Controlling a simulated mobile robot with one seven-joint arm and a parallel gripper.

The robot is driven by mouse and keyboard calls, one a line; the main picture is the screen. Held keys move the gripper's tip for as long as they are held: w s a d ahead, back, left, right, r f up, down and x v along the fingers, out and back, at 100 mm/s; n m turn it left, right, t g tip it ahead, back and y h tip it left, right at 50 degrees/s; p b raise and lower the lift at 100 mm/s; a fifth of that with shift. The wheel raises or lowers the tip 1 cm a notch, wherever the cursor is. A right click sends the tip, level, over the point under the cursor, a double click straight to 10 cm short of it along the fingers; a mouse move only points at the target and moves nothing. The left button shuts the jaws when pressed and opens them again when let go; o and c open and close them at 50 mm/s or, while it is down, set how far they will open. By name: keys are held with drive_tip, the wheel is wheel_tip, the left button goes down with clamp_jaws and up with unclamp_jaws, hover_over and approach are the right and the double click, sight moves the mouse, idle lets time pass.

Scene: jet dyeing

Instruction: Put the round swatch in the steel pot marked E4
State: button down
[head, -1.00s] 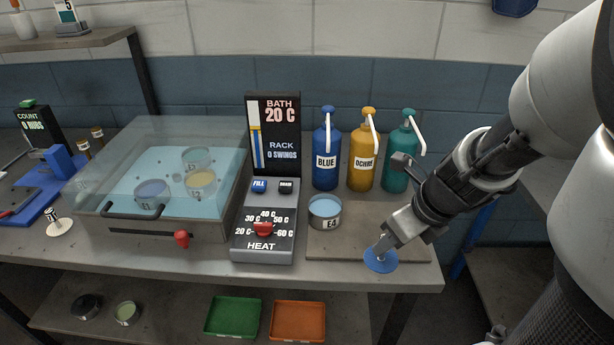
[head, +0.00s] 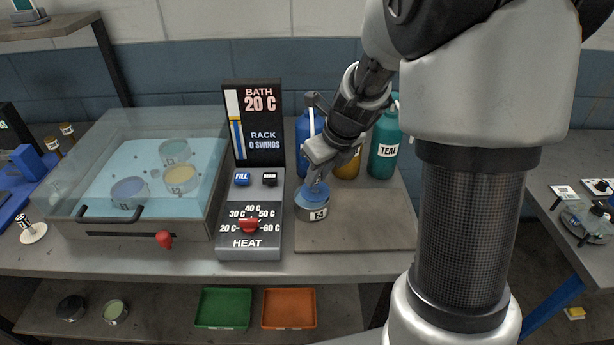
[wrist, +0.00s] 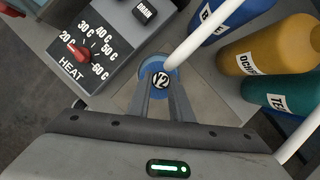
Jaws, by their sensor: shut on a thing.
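The steel pot marked E4 (head: 313,213) stands on the left part of the grey-brown board. My gripper (head: 316,185) is shut on the round swatch (head: 311,197), a blue disc, directly over the pot's mouth. From the head view I cannot tell whether the disc is above the rim or just inside it. In the wrist view my fingertips (wrist: 160,88) close on a small round tag marked V2, with blue showing around it. The pot's interior is mostly hidden by the swatch and my fingers.
The heat panel (head: 250,215) stands close to the pot's left. Blue (head: 303,140), ochre (head: 347,167) and teal (head: 384,157) pump bottles stand behind. The bath (head: 140,170) holds pots E1, E2 and E3 under a clear cover. The board's right part (head: 375,225) is clear.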

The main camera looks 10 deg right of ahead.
sight(317, 189)
drive_tip(key=shift+w+a+f+b, duration=0.2)
drive_tip(key=shift+w+f, duration=0.1)
drive_tip(key=shift+f, duration=0.15)
drive_tip(key=shift+w+a+f+b, duration=0.15)
drive_tip(key=shift+w+f, duration=0.15)
drive_tip(key=shift+f, duration=0.15)
drive_tip(key=shift+f+b, duration=0.65)
drive_tip(key=shift+f, duration=1.95)
drive_tip(key=shift+f, duration=0.15)
drive_tip(key=c, duration=1.6)
unclamp_jaws()
